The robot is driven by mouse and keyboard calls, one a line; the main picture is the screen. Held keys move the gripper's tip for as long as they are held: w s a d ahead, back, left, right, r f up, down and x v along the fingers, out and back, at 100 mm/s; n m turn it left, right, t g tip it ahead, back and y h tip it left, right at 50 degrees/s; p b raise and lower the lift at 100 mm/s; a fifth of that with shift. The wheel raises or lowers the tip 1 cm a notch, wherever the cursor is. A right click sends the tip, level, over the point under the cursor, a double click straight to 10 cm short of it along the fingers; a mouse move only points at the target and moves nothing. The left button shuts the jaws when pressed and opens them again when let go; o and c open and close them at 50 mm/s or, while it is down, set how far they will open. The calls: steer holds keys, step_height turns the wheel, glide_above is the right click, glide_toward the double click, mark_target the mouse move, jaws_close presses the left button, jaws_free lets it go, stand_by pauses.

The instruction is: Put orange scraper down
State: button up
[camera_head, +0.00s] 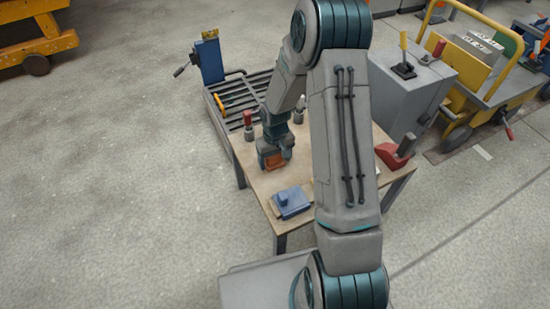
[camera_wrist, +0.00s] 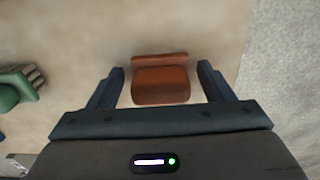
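The orange scraper (camera_wrist: 160,84) is below my gripper (camera_wrist: 160,70) in the wrist view, between the two dark fingers. A gap shows on each side of it, so the fingers are open and not touching its sides. In the head view the scraper (camera_head: 271,160) is a small orange patch at the end of my arm, low over the wooden table (camera_head: 252,183). It appears to rest on the tabletop, though my gripper (camera_head: 277,153) partly hides it.
A green-handled tool (camera_wrist: 14,88) lies left in the wrist view. A blue block-like tool (camera_head: 291,202) is at the table's front; a red-handled tool (camera_head: 248,125) stands near the slatted rack (camera_head: 240,98). A red tool (camera_head: 395,155) is at the right, by a grey cabinet (camera_head: 412,92).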

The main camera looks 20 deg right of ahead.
mark_target(275, 156)
step_height(275, 156, up, 12)
steer(key=p, duration=0.5)
steer(key=s+r+m+t, duration=0.1)
steer(key=s+r+m, duration=0.1)
steer(key=s+r, duration=1.5)
steer(key=s, duration=0.4)
steer(key=shift+a+r, duration=0.3)
steer(key=shift+r, duration=0.05)
steer(key=shift+r, duration=0.1)
step_height(275, 156, up, 34)
steer(key=t+p, duration=0.1)
steer(key=p, duration=3)
steer(key=shift+d+t, duration=0.2)
steer(key=shift+t, duration=0.2)
